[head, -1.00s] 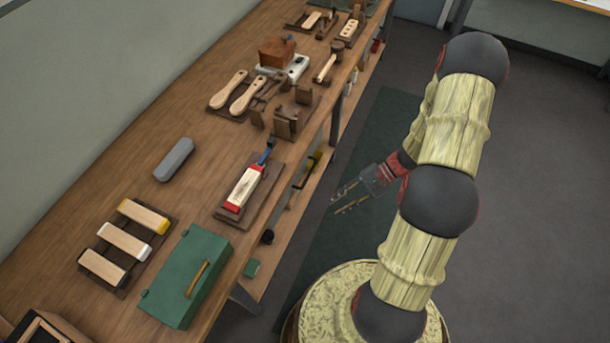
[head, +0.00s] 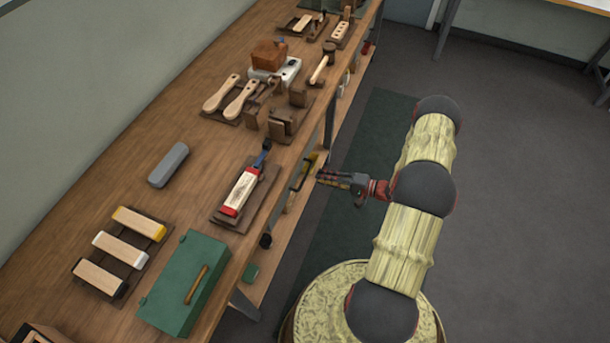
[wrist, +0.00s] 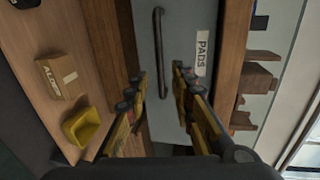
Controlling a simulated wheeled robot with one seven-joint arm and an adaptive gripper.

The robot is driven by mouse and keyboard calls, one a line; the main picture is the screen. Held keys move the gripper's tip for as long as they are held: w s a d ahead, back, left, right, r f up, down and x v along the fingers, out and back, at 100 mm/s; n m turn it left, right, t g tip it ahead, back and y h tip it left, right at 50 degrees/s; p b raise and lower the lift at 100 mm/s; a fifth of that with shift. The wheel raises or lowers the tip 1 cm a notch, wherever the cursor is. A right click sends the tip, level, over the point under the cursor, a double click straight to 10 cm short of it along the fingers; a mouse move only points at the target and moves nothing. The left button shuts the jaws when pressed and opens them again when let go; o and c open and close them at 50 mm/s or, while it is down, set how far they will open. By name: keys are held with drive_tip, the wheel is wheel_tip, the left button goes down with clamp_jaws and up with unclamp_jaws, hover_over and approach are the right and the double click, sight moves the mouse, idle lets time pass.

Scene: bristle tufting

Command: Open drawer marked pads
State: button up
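The drawer marked PADS (wrist: 181,92) shows in the wrist view as a grey front with a white label reading PADS (wrist: 202,52). Its dark bar handle (wrist: 160,55) lies between the fingers in the picture, with the upper part beyond the tips. My gripper (wrist: 160,82) is open there, with one finger on each side of the handle; I see no contact. In the head view my gripper (head: 320,176) points left at the bench's front edge, near the drawer front, which is mostly hidden under the bench top.
The wrist view shows a shelf with a yellow bin (wrist: 86,128) and a box marked ALDER (wrist: 58,77). On the bench top are a green box (head: 180,285), a red-ended brush block (head: 240,190) and several wooden tools. The floor mat (head: 350,215) is clear.

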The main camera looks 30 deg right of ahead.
sight(306, 174)
drive_tip(key=b+x, duration=0.1)
drive_tip(key=x, duration=0.6)
drive_tip(key=shift+w+a+b, duration=0.3)
drive_tip(key=shift+b, duration=0.1)
drive_tip(key=shift+c, duration=1.3)
drive_tip(key=c, duration=0.4)
